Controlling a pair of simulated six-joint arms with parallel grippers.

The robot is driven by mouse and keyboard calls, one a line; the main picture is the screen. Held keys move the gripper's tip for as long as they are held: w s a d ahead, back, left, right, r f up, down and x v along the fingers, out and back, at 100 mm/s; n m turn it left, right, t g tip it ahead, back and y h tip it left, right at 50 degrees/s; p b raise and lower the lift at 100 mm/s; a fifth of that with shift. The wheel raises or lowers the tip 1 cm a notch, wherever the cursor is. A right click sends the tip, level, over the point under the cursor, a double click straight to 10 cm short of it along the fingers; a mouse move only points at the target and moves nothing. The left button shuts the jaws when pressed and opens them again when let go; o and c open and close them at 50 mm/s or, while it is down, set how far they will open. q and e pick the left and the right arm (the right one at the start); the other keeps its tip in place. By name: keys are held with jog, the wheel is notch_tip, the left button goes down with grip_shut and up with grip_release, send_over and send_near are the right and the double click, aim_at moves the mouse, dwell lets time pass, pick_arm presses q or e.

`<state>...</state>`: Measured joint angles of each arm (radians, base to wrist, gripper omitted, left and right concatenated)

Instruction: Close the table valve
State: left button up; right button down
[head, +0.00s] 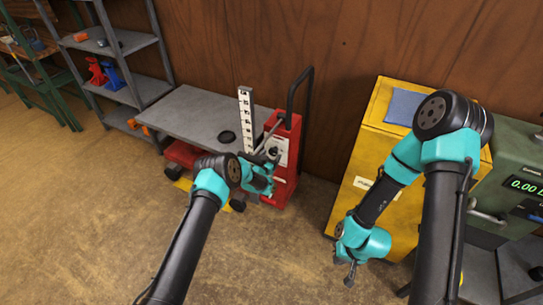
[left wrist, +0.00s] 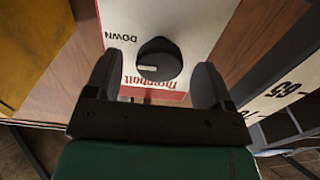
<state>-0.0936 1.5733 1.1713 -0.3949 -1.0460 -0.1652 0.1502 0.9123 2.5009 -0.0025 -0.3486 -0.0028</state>
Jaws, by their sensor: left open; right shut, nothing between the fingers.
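The table valve is a black round knob (left wrist: 160,60) with a white pointer line, on a white panel (left wrist: 196,22) marked DOWN with red lettering below. The pointer aims left in the left wrist view. In the head view the panel (head: 282,152) is on the red column (head: 286,178) of the lift table (head: 200,115). My left gripper (head: 270,172) is open, its fingers (left wrist: 155,80) one on each side of the knob; I cannot tell whether they touch it. My right gripper (head: 349,276) is shut and empty, low in front of the yellow cabinet.
A white height scale (head: 246,118) and a black push handle (head: 301,90) rise beside the column. A yellow cabinet (head: 350,190) and a green machine (head: 510,160) stand to the right. A grey shelf (head: 110,48) stands at the left. The floor in front is clear.

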pick_arm(q)
jog(key=shift+w+d, duration=0.2)
jog(key=shift+w, duration=0.2)
jog(key=shift+c, duration=0.3)
jog(key=c, duration=0.9)
jog(key=shift+o, duration=0.2)
